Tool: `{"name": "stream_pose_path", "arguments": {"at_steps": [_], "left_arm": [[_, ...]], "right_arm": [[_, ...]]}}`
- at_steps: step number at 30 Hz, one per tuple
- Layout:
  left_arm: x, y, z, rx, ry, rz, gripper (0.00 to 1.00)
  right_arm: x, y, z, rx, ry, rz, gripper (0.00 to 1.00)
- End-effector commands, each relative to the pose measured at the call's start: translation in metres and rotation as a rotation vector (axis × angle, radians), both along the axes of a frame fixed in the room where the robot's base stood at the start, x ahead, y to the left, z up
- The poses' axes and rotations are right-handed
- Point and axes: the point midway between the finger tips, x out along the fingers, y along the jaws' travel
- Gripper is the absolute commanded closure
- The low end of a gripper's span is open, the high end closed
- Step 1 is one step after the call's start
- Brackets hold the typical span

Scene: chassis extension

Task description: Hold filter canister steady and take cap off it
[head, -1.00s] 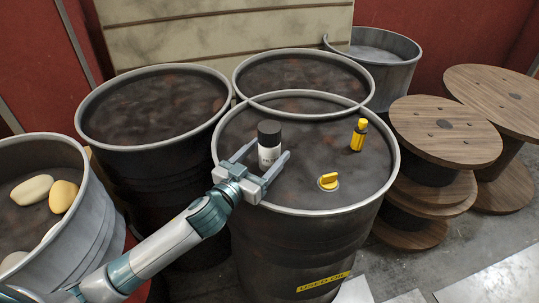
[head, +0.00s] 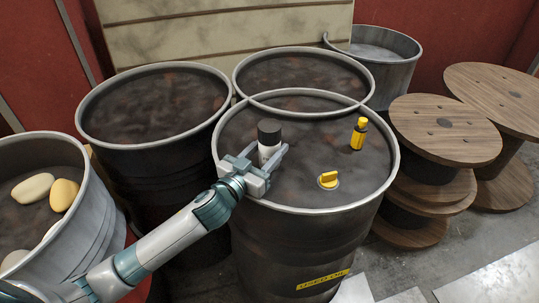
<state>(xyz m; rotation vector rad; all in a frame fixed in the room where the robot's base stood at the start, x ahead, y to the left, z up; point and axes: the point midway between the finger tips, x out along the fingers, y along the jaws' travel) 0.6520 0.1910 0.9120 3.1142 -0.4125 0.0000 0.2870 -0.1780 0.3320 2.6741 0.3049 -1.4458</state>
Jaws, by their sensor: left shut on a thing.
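The filter canister (head: 267,152) is white with a black cap (head: 269,131) on top. It stands upright on the top of the front drum, near its left side. My left gripper (head: 267,163) has its fingers on either side of the canister's lower body and is shut on it. The cap sits above the fingers and is clear of them. The canister's lower part is partly hidden by the gripper. My right gripper is not in view.
The front drum (head: 300,210) also carries a yellow bottle with a dark band (head: 358,133) and a yellow bung (head: 328,180). Other drums stand behind and left. An open drum (head: 96,205) at left holds pale rounded objects. Wooden spools (head: 445,128) stand at right.

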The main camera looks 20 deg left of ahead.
Motion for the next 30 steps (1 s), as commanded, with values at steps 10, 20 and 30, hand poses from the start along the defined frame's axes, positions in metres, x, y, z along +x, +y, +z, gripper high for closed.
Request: {"name": "stream_pose_path", "arguments": {"at_steps": [10, 20, 30], "left_arm": [[0.0, 0.0, 0.007, 0.0, -0.003, 0.0, 0.8], [0.0, 0.0, 0.037, -0.001, -0.004, -0.001, 0.8], [-0.021, -0.034, 0.064, -0.006, -0.004, -0.004, 0.8]], "right_arm": [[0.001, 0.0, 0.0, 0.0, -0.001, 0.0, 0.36], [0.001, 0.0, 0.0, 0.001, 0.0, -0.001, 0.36], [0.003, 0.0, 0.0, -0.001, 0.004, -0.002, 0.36]]}}
